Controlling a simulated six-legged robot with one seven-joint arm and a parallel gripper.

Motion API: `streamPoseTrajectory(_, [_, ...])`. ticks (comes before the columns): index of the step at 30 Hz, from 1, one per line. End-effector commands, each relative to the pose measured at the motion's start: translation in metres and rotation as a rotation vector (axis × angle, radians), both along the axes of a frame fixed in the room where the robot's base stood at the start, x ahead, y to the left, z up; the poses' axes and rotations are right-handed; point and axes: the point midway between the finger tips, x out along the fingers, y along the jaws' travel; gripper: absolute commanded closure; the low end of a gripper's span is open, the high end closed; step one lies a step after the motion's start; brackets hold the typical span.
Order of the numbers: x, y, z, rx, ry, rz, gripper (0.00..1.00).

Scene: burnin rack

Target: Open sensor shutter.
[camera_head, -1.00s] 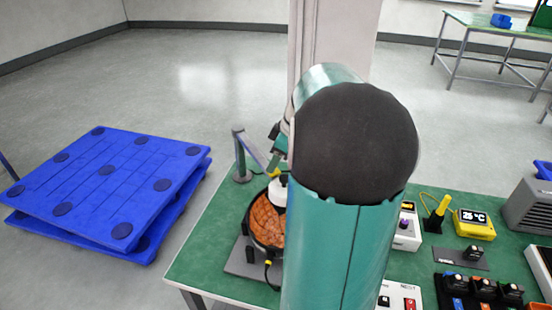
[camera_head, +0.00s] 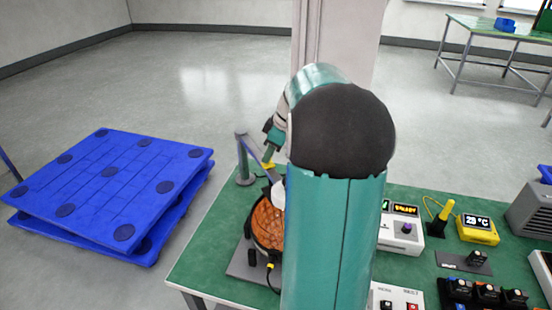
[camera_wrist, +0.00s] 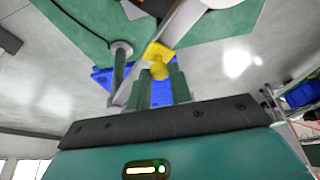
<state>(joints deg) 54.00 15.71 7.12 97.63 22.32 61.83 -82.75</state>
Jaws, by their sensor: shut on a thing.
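The shutter appears to be a flat grey bar (camera_head: 256,160) that meets a dark green post (camera_head: 242,160) at the table's left edge. It shows close up in the wrist view (camera_wrist: 182,25), with a yellow handle (camera_wrist: 158,52) on it. The same handle shows in the head view (camera_head: 267,166). My gripper (camera_wrist: 157,82) is shut on the yellow handle, its green fingers on either side. In the head view, my gripper (camera_head: 269,153) is above the bar, partly behind my arm. A whitish part (camera_head: 279,190) sits below the bar, mostly hidden by my arm.
A brown quilted round vessel (camera_head: 266,222) stands on a grey base at the table's left end. Right of my arm are a white box with a knob (camera_head: 402,228), a yellow meter (camera_head: 478,227) and several small black modules. Blue pallets (camera_head: 105,185) lie on the floor left.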

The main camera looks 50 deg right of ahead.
Motion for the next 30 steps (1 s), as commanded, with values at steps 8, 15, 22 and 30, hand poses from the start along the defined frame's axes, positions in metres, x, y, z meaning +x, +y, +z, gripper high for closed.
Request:
streamPoseTrajectory(8, [0.005, -0.001, 0.001, 0.000, -0.001, 0.000, 1.00])
streamPoseTrajectory(15, [0.004, -0.001, 0.001, -0.001, 0.000, 0.000, 0.58])
streamPoseTrajectory(22, [0.004, -0.002, 0.001, -0.001, 0.000, 0.000, 0.58])
streamPoseTrajectory(30, [-0.007, -0.008, 0.030, -0.005, -0.002, -0.002, 0.58])
